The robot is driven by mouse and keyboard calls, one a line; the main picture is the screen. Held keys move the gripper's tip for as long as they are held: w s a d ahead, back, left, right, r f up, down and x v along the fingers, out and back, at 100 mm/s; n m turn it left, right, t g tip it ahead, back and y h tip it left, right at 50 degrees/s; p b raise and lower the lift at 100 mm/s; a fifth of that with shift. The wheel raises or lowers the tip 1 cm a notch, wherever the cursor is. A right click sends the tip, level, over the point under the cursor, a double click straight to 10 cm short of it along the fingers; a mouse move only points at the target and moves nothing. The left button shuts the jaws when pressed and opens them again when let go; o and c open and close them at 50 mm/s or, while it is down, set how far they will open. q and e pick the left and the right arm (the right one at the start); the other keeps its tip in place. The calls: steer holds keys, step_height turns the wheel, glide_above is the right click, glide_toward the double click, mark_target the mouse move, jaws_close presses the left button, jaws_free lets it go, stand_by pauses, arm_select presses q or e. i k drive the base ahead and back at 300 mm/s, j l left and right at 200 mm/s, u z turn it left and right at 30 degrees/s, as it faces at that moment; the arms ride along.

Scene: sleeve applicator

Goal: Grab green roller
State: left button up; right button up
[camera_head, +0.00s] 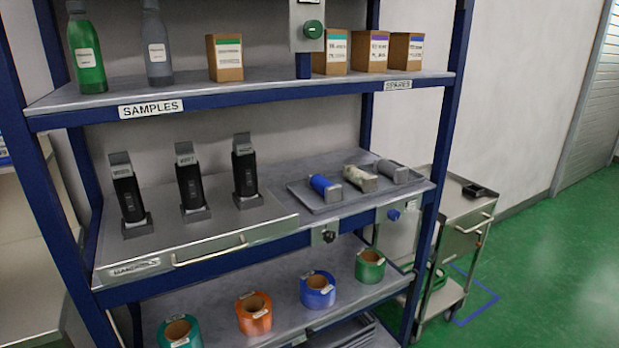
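A green roll (370,265) stands at the right end of the lower shelf, with a tan core and a pale label on its top rim. A teal-green roll (187,341) is at the left end of the same shelf, cut off by the bottom edge of the picture. An orange roll (254,317) and a blue roll (318,292) stand between them. On a grey tray (318,203) on the middle shelf lie a blue roller (322,186), a mottled pale roller (358,178) and a grey roller (393,171). Neither of my grippers is in view.
Blue posts (448,110) frame the shelves. Several black handheld devices (190,178) stand on the middle shelf. The top shelf (290,84) holds bottles and boxes. A metal cart (462,235) stands at the right, close to the rack. Green floor (560,290) is open beyond it.

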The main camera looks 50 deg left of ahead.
mark_target(368, 183)
steer(key=u, duration=1.2)
